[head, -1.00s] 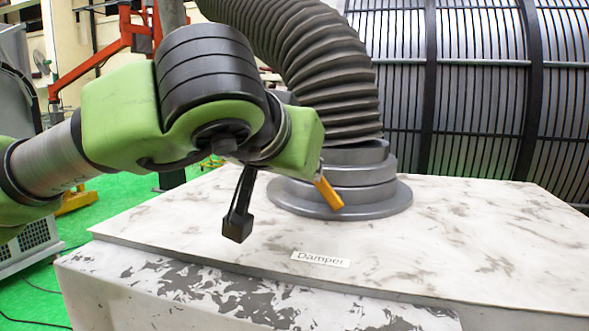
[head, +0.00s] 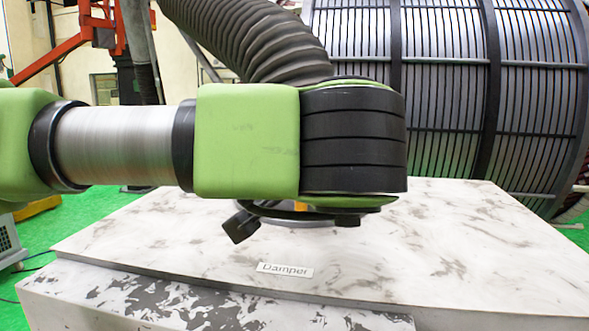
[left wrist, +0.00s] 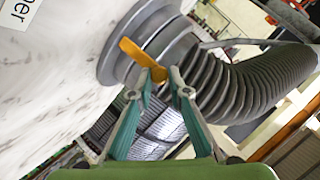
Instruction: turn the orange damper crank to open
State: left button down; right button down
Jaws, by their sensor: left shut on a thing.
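The orange damper crank (left wrist: 140,56) is a short flat lever against the grey damper collar (left wrist: 150,45) in the left wrist view. In the head view only a small orange bit of the crank (head: 301,206) shows below my left wrist. My left gripper (left wrist: 160,76) is shut on one end of the crank, with that end between the two fingertips. In the head view my arm hides the left fingers and most of the collar. My right gripper is in neither view.
A ribbed grey hose (head: 255,40) rises from the collar. The pale marbled worktop (head: 430,240) is bare around a "Damper" label (head: 285,269). A large barred stator drum (head: 440,100) stands behind. An orange lifting frame (head: 60,45) is at the back left.

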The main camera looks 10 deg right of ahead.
pick_arm(q)
jog(key=shift+d, duration=0.1)
dwell(0.4)
jog(key=c, duration=2.2)
grip_release()
jog(key=shift+s, duration=0.15)
jog(key=v, duration=1.1)
jog(key=shift+s+r, duration=0.15)
jog(key=shift+s, duration=0.25)
